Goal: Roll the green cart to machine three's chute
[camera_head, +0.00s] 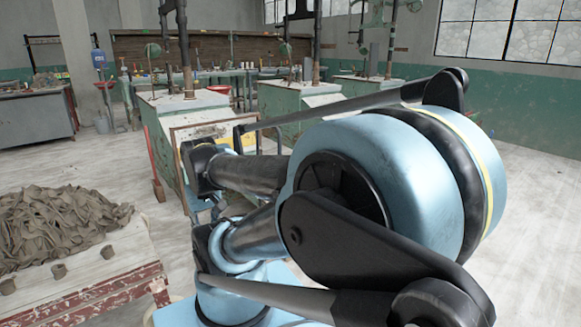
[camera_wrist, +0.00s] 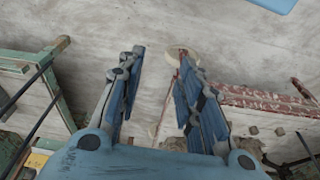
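I cannot pick out a green cart for certain in either view. Several green machines with tall dark posts stand in the head view: a near one (camera_head: 160,125), a middle one (camera_head: 272,105) and a far one (camera_head: 362,88). I cannot tell which is machine three, and no chute shows clearly. My gripper (camera_wrist: 160,54) is open in the wrist view, with nothing between its two fingers and pale floor beyond them. In the head view my arm hides it. A green frame (camera_wrist: 40,58) shows at the left of the wrist view, apart from the fingers; what it belongs to is unclear.
A worn red-and-white table (camera_head: 120,262) bears a heap of brown clay trimmings (camera_head: 50,222) at the left. Its red edge (camera_wrist: 265,100) lies right of my gripper. A grey workbench (camera_head: 35,120) stands far left. Pale floor (camera_head: 525,215) is open at the right.

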